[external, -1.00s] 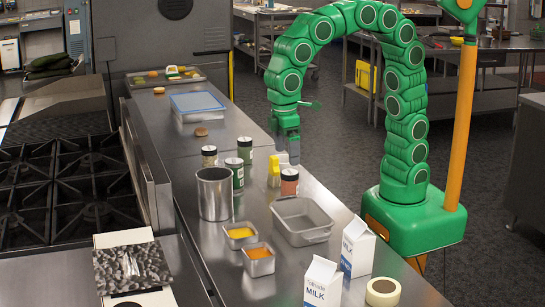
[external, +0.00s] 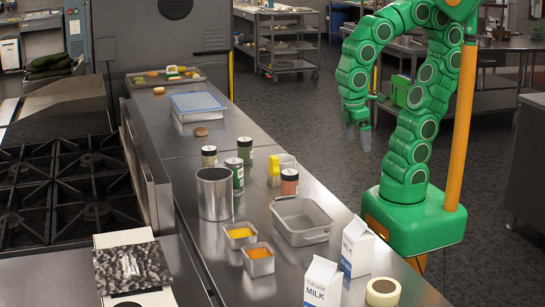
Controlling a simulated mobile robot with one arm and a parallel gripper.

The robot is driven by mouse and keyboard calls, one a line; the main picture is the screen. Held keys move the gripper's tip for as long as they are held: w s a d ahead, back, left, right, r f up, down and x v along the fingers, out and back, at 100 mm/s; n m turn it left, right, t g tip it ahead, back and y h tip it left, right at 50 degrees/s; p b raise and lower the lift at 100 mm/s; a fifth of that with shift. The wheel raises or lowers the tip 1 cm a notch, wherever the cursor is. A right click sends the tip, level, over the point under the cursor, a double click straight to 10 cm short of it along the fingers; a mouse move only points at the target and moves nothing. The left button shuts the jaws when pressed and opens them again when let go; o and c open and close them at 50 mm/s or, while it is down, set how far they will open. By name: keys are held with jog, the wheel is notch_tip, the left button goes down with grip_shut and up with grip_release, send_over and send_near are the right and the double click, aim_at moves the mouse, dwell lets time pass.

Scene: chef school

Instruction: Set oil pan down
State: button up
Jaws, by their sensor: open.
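Two small metal pans stand on the steel counter, one with yellow contents (external: 240,243) and one with orange contents (external: 259,268). A larger empty grey pan (external: 302,238) stands to their right. I cannot tell for certain which of these is the oil pan. All three rest flat on the counter, apart from my gripper. My gripper (external: 358,137) is open and empty. It points down, up and to the right of the pans in the picture, beyond the counter's right edge.
Two milk cartons (external: 356,250) and a tape roll (external: 383,292) stand near the counter's front right. A tall metal pot (external: 214,195), several spice jars (external: 237,174) and a yellow item (external: 275,172) stand behind the pans. Farther back is a lidded container (external: 197,106). The stove (external: 65,195) is left.

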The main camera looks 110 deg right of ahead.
jog(key=s, duration=0.2)
jog(key=s+f, duration=0.1)
jog(key=shift+d, duration=0.25)
jog(key=shift+r, duration=0.1)
jog(key=w+d+r+m+t+y, duration=0.1)
jog(key=w+d+r+m, duration=0.2)
jog(key=w, duration=0.5)
jog(key=w+d+r+m+t+y, duration=0.1)
jog(key=w+d+r+m, duration=0.2)
jog(key=w, duration=0.6)
jog(key=w+d+r+m+t, duration=0.1)
jog(key=w+d+r+m, duration=0.2)
jog(key=w, duration=0.5)
jog(key=w+d+m+t, duration=0.1)
jog(key=w+d+m, duration=0.35)
jog(key=d, duration=0.85)
jog(key=w+d+m+t, duration=0.2)
jog(key=w+d+m, duration=0.3)
jog(key=d, duration=0.8)
jog(key=x, duration=0.9)
jog(key=shift+w+a+n, duration=0.35)
jog(key=shift+w+n, duration=0.1)
